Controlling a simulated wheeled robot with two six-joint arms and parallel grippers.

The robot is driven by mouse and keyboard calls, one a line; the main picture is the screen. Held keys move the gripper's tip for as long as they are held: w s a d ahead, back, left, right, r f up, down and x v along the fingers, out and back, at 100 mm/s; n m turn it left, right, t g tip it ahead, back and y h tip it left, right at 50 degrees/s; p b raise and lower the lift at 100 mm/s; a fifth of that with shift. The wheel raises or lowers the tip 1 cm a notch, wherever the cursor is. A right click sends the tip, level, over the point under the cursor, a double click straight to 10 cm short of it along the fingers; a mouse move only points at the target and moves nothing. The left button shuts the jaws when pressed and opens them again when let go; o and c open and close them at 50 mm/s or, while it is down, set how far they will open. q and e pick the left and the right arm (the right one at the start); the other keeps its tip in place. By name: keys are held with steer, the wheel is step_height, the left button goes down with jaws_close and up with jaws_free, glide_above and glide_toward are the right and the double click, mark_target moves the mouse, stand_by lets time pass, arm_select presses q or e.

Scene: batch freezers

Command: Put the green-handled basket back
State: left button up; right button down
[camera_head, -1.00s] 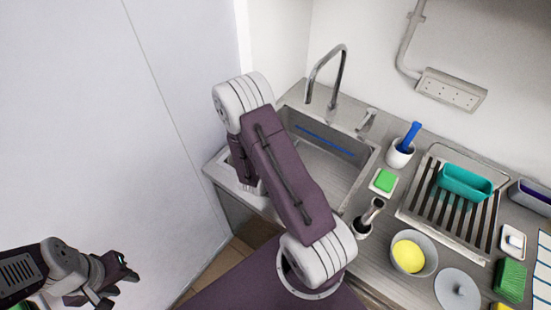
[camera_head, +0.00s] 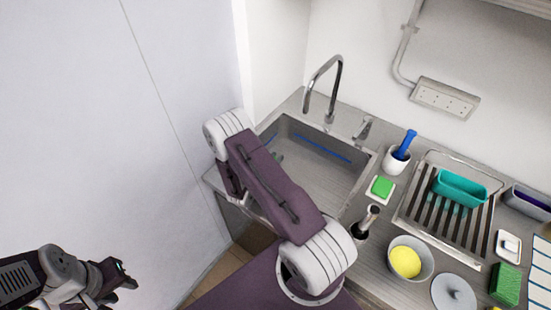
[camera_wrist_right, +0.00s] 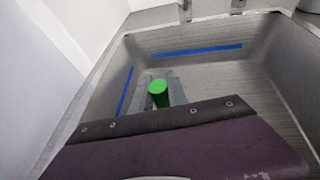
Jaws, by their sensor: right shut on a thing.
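A green round handle end (camera_wrist_right: 158,94) shows between the two grey fingers of my right gripper (camera_wrist_right: 160,89) in the right wrist view. My right gripper is shut on this green handle, over the sink basin (camera_wrist_right: 210,66). The rest of the basket is hidden, and I cannot make it out in the head view, where my own right arm covers the left front of the sink. My left gripper (camera_head: 122,275) is at the lower left of the head view, in front of the pale wall and away from the sink. Its jaw opening is too small and dark to judge.
A tall faucet (camera_head: 322,85) stands behind the sink. Right of the sink are a white cup with a blue-handled tool (camera_head: 397,160), a green sponge (camera_head: 381,187), a bowl with yellow contents (camera_head: 408,262) and a rack with a teal tray (camera_head: 460,187).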

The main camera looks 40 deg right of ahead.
steer(key=c, duration=1.3)
jaws_free()
steer(key=b+v, duration=0.1)
steer(key=v, duration=1.1)
steer(key=s+m+g+y, duration=0.1)
steer(key=s+m+g, duration=0.2)
steer(key=s+m, duration=0.1)
steer(key=s+r+m+g+y, duration=0.1)
steer(key=s+m+g+y, duration=0.1)
steer(key=s+m, duration=0.2)
steer(key=s+r+m+g+y, duration=0.1)
steer(key=s+m+g, duration=0.2)
steer(key=s+m, duration=0.1)
steer(key=shift+s+a+r+m+g, duration=0.1)
steer(key=shift+s+a+m+g, duration=0.05)
steer(key=shift+s, duration=0.2)
steer(key=shift+s+a+r+m+g, duration=0.1)
steer(key=shift+s+m+g, duration=0.05)
steer(key=shift+s, duration=0.2)
steer(key=w+a+r+m+t+y, duration=0.1)
steer(key=a+m+t+y, duration=0.1)
steer(key=a+m+y, duration=0.2)
steer(key=w+a+r+m+t+y, duration=0.1)
steer(key=w+a+r+m+y, duration=0.1)
steer(key=a+m+y, duration=0.2)
steer(key=a+m, duration=0.2)
steer(key=m, duration=0.1)
steer(key=shift+a+r+t, duration=0.2)
steer(key=shift+a+t, duration=0.2)
